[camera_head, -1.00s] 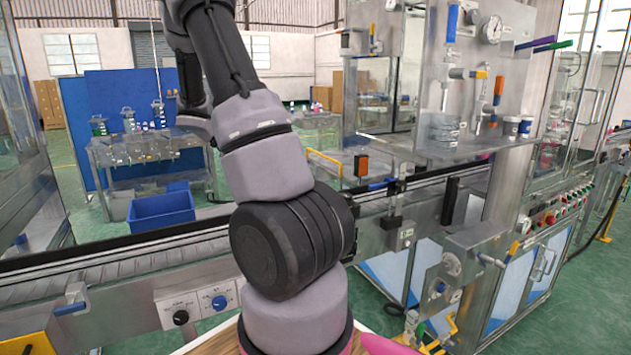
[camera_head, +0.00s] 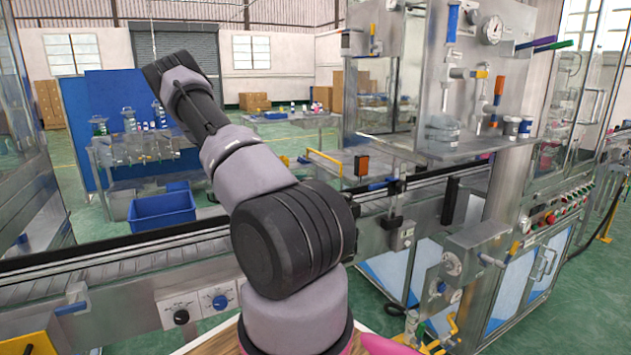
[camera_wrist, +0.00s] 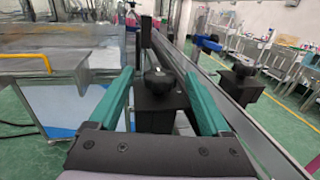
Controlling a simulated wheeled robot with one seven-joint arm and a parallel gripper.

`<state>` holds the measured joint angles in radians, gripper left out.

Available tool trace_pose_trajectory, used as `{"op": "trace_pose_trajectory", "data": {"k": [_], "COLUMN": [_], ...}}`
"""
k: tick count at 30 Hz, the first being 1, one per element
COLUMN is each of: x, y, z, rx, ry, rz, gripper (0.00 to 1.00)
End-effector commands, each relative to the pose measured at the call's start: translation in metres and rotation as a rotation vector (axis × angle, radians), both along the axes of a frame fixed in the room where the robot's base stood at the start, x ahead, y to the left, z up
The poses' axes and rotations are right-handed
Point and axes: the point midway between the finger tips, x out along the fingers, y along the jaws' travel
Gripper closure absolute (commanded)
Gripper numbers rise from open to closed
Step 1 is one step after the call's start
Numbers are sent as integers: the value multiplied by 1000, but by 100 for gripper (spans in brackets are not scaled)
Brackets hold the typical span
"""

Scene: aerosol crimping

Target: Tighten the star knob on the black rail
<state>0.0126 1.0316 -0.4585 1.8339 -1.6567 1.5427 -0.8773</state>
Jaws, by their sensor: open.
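In the wrist view a black star knob (camera_wrist: 158,82) stands on top of a black block (camera_wrist: 160,104), beside the long black rail (camera_wrist: 205,82). My gripper (camera_wrist: 159,73) is open, with one green finger on each side of the knob in the picture. I cannot tell whether the fingers are level with the knob or still above it; no contact shows. A second black knob (camera_wrist: 243,68) sits on the far side of the rail, to the right. In the head view my gripper is not visible.
A dark upright post (camera_wrist: 146,32) rises just beyond the knob. The conveyor (camera_head: 120,268) crosses the head view, with a steel machine cabinet (camera_head: 525,270) at the right. A blue bin (camera_head: 162,209) and a workbench stand behind the conveyor. Green floor is open beyond.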

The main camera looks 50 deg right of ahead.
Motion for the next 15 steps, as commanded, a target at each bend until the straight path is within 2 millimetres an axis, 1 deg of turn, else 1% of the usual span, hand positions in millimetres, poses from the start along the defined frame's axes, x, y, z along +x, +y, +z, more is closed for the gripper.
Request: {"op": "trace_pose_trajectory", "data": {"k": [1,6,10,15], "x": [-6,-18,-22,-24], "y": [-9,-31,-41,-44], "z": [0,0,0,0], "rx": [1,1,2,1], "ry": [0,-2,-1,-2], "rz": [-2,-2,0,1], "gripper": [18,18,18,18]}}
